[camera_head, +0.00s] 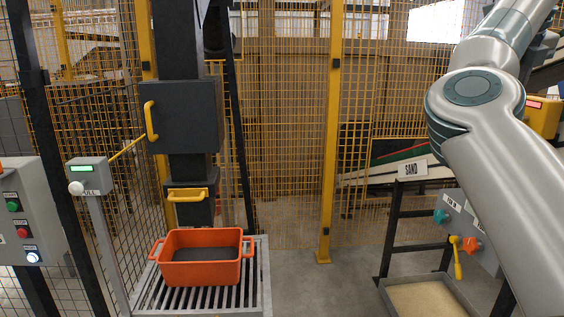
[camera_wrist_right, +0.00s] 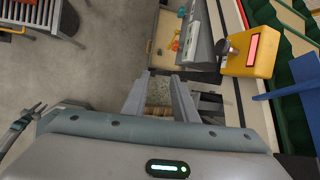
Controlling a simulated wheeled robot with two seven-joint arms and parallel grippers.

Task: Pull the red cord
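A thin red line (camera_wrist_right: 243,14) runs along the pale belt edge beside the yellow box (camera_wrist_right: 252,50) in the right wrist view; I cannot tell for sure that it is the red cord. A thin red strip (camera_head: 402,153) also shows behind the fence in the head view. My right gripper (camera_wrist_right: 160,82) has its two fingers apart, below and left of the yellow box and clear of the red line. Something brown shows between the fingers, unclear what. In the head view my right arm hides much of the right side, and its gripper is out of sight. My left gripper is not in view.
The yellow box has a lit red panel and a dark knob; part of it shows in the head view (camera_head: 543,115). A sand tray (camera_head: 432,283) and valve panel stand at right. An orange bin (camera_head: 201,270) sits on rollers at left. Wire fence closes the back.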

